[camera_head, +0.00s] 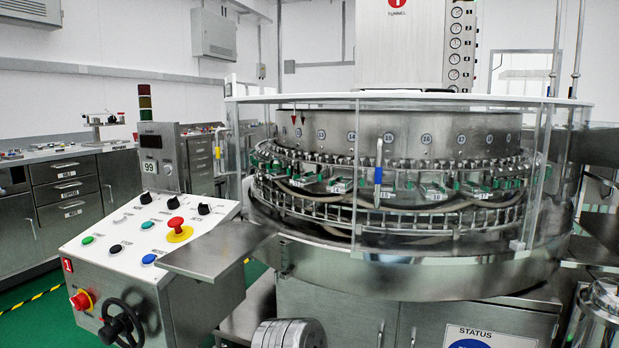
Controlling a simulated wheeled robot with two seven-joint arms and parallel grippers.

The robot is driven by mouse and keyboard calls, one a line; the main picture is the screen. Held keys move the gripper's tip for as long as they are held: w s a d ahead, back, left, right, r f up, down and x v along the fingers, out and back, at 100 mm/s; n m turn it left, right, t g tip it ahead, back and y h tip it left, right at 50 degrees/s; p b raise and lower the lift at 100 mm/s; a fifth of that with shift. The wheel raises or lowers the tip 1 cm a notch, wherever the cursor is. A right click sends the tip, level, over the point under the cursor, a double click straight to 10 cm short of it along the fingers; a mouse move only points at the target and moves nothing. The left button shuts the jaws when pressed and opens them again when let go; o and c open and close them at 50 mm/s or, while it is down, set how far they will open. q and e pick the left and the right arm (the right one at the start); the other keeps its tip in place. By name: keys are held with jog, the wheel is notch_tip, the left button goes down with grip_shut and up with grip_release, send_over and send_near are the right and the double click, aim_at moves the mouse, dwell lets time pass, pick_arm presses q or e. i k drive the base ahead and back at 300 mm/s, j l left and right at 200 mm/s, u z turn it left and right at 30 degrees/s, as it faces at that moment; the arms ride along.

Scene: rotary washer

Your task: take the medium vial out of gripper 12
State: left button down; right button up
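The rotary washer (400,262) stands in the middle and right, a round steel machine behind clear guard panels. I cannot pick out gripper 12 or the medium vial at this size. Neither of my grippers is in view.
A sloped control panel (150,232) with buttons, a red emergency stop (177,224) and a black handwheel (122,318) stands at front left. A steel shelf (215,252) juts out beside it. Drawers and counters (70,190) line the left.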

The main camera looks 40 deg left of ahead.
aim_at(276, 165)
jog(key=u, duration=1.65)
